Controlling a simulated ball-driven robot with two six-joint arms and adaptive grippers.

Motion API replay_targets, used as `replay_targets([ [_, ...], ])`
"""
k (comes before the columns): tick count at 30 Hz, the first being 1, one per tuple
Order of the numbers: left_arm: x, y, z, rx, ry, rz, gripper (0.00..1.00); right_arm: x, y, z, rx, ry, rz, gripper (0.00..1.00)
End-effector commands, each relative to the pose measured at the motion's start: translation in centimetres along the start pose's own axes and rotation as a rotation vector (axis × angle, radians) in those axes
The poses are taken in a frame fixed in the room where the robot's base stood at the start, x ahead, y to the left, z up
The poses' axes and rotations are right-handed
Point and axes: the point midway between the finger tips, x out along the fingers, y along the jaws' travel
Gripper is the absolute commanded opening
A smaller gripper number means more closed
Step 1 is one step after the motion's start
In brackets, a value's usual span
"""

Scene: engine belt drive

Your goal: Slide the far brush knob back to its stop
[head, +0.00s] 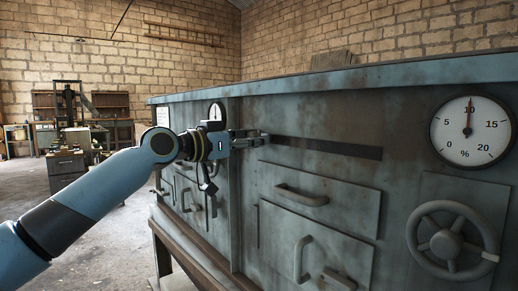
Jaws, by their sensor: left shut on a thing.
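My left gripper (258,138) reaches in from the left and is at the left end of a long dark horizontal slot (325,147) in the blue-grey cabinet front. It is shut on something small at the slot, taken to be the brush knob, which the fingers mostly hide. The rest of the slot to the right is empty. My right gripper is not in view.
A smaller gauge (215,112) is behind my left wrist. Open floor lies at the left.

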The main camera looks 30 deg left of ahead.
Motion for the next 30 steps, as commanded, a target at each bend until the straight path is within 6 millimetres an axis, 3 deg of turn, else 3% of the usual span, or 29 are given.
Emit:
replay_targets([
  [8, 0.0, -0.4, -0.1, 0.006, 0.0, -0.007, 0.0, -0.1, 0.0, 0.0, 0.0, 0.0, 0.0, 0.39],
  [9, 0.0, -0.4, -0.1, 0.006, 0.0, -0.007, 0.33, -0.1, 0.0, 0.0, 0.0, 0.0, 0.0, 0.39],
  [15, 0.0, -0.3, -0.1, 0.006, 0.001, -0.006, 0.59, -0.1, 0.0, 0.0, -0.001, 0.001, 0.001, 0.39],
  [24, -0.2, -0.3, -0.1, 0.005, 0.0, -0.005, 0.6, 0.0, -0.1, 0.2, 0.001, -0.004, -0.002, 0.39],
  [30, -2.6, -0.3, 0.1, 0.011, -0.006, -0.004, 0.6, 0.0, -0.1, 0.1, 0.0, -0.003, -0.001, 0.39],
])
